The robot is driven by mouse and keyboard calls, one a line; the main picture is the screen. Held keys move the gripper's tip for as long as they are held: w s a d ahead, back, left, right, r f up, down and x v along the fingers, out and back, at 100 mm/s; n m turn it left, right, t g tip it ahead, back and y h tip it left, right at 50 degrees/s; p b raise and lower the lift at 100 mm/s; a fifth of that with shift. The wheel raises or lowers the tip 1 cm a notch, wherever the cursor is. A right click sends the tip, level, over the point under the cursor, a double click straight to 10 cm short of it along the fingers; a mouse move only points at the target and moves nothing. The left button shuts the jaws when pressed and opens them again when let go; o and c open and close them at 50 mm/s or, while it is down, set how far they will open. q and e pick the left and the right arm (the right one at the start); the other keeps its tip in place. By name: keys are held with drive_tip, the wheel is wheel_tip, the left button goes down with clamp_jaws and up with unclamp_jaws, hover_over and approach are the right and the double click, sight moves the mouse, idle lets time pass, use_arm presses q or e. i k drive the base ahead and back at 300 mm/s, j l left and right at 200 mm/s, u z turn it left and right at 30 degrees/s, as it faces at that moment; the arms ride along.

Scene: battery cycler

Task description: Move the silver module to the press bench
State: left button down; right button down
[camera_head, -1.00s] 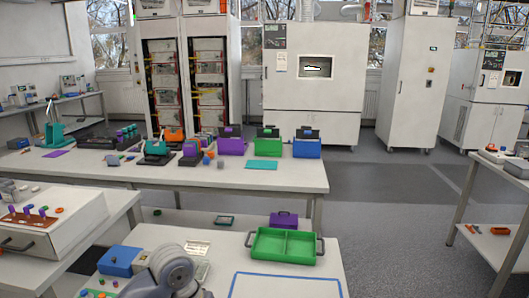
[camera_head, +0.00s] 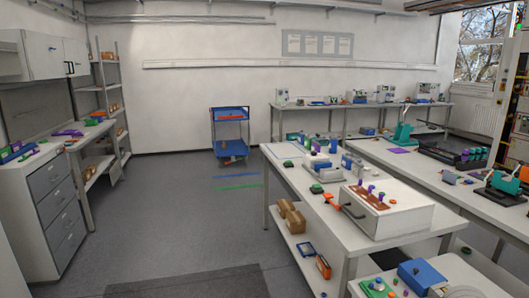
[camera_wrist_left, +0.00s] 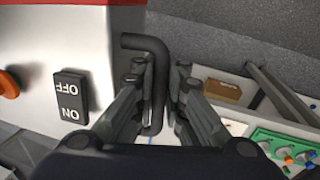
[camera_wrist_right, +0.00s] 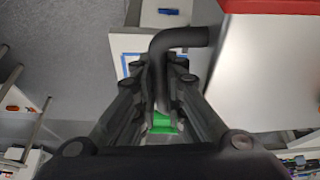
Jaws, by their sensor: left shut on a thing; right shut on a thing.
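The silver module's pale body with a red edge fills the upper left of the left wrist view (camera_wrist_left: 85,40). It bears a black ON/OFF switch (camera_wrist_left: 70,97) and an orange knob (camera_wrist_left: 9,84). My left gripper (camera_wrist_left: 160,80) is shut on a bent black handle beside it. The module also shows in the right wrist view (camera_wrist_right: 270,75), where my right gripper (camera_wrist_right: 165,75) is shut on another bent black handle (camera_wrist_right: 183,39). Neither gripper nor the module shows in the head view. I cannot tell for certain which bench is the press bench; a teal lever device (camera_head: 402,134) stands on the right-hand bench.
A bench (camera_head: 280,153) carries a white box (camera_head: 400,212) with purple knobs. Cartons (camera_head: 288,212) lie on its lower shelf. A blue cart (camera_head: 230,135) stands by the back wall. Grey drawers (camera_head: 55,205) stand left. Open floor (camera_head: 180,220) lies between.

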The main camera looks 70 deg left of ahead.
sight(285, 150)
drive_tip(key=u, duration=2)
drive_tip(key=i+u, duration=0.4)
drive_tip(key=i, duration=4.7)
drive_tip(key=j, duration=0.1)
